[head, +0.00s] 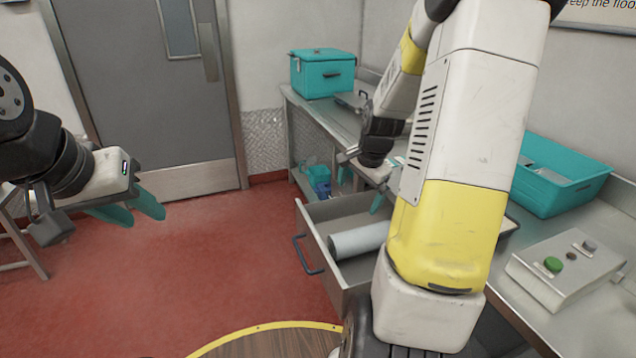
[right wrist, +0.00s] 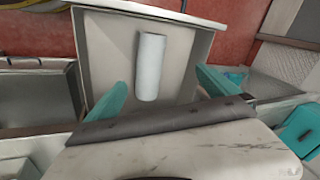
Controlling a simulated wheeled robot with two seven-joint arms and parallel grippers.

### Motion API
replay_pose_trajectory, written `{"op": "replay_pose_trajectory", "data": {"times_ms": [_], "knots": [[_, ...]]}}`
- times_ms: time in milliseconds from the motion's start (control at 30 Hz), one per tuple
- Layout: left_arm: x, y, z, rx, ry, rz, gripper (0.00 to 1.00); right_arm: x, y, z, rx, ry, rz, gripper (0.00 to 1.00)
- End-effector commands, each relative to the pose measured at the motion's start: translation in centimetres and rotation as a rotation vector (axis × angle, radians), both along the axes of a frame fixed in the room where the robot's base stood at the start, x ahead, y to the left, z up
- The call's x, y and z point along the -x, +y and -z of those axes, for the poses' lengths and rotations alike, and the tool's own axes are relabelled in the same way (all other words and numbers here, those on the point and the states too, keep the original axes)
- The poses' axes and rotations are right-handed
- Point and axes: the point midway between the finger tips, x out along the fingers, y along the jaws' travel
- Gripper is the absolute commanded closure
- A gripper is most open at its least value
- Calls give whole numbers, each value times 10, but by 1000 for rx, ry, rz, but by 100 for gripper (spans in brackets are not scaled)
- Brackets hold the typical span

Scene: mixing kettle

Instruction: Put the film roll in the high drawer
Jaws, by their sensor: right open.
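The film roll (head: 357,242), a pale white-grey cylinder, lies on its side in the pulled-out metal drawer (head: 312,232). It also shows in the right wrist view (right wrist: 150,66), lying on the drawer floor. My right gripper (head: 362,188) is above the drawer with its teal fingers apart and nothing between them. In the right wrist view the roll lies beyond the gap between the fingertips (right wrist: 161,84), apart from both. My right arm hides part of the drawer in the head view. My left gripper (head: 128,208) hangs over the floor at the left, fingers apart and empty.
A steel counter (head: 318,110) runs along the right wall above the drawer. It carries a teal box (head: 322,73), a teal tray (head: 565,185) and a button panel (head: 568,268). A blue item (head: 319,181) sits on the lower shelf.

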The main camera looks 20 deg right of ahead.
Motion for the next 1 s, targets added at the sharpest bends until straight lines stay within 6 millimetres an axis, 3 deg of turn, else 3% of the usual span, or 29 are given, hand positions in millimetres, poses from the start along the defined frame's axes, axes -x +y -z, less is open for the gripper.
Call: {"op": "replay_pose_trajectory", "data": {"times_ms": [33,200,400,500,633,767,1000], "knots": [[0,0,0,0,0,0,64,9,19,-31,36,-29,-93,1],[0,0,0,0,0,0,64,58,74,-102,140,-96,-406,1],[0,0,0,0,0,0,64,132,126,-155,247,-191,-757,1],[0,0,0,0,0,0,64,164,143,-167,287,-236,-897,1],[0,0,0,0,0,0,64,191,155,-173,322,-277,-1019,1],[0,0,0,0,0,0,64,202,159,-174,336,-291,-1070,1],[0,0,0,0,0,0,64,203,159,-174,338,-293,-1076,1]]}}
